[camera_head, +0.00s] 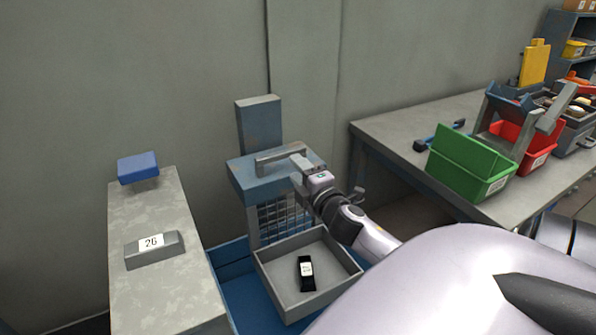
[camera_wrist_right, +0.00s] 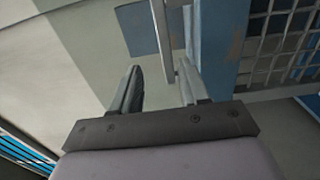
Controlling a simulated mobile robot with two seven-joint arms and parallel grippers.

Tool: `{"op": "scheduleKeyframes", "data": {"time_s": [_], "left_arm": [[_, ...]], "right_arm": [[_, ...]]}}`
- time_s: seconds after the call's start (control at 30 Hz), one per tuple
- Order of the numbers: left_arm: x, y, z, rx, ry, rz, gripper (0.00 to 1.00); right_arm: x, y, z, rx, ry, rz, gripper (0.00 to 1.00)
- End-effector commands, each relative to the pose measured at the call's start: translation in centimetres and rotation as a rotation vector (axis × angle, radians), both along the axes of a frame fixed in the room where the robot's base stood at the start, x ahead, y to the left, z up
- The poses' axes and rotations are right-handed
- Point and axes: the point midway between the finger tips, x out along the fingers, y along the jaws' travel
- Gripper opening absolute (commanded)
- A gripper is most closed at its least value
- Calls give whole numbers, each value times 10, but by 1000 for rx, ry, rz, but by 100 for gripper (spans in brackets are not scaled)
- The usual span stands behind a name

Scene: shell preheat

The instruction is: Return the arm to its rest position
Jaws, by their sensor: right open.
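My right arm (camera_head: 375,238) reaches in from the lower right in the head view. Its gripper (camera_head: 299,170) is at the front of a blue-topped machine (camera_head: 240,178), close to the grey bar handle (camera_head: 280,155) on its top. In the right wrist view the two fingers of the gripper (camera_wrist_right: 158,85) stand apart. A pale bar, seemingly the handle (camera_wrist_right: 161,38), runs just ahead of them, near the right finger. I cannot tell whether they touch. My left gripper is not in view.
An open grey tray (camera_head: 342,267) below the machine holds a black item with a white label (camera_head: 306,273). A grey bench (camera_head: 160,210) at left carries a block marked 26 (camera_head: 155,250) and a blue block (camera_head: 138,168). A worktable (camera_head: 400,125) at right carries a green bin (camera_head: 465,165).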

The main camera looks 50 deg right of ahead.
Motion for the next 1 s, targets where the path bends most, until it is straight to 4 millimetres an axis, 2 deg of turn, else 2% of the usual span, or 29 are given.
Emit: {"op": "scheduleKeyframes", "data": {"time_s": [0.33, 0.47, 0.57, 0.67, 0.8, 0.9, 1.0], "left_arm": [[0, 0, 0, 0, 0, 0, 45], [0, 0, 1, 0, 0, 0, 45], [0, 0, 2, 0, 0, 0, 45], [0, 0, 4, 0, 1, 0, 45], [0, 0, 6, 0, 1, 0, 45], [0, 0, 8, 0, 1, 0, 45], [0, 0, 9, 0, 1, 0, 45]], "right_arm": [[-1, 2, -3, 9, 3, 2, 45], [-9, 17, -27, 107, 35, 23, 45], [-25, 44, -64, 273, 88, 48, 45], [-50, 81, -106, 490, 152, 65, 45], [-92, 135, -155, 812, 245, 56, 45], [-125, 175, -182, 1040, 308, 28, 45], [-155, 210, -199, 1239, 359, -14, 45]]}}
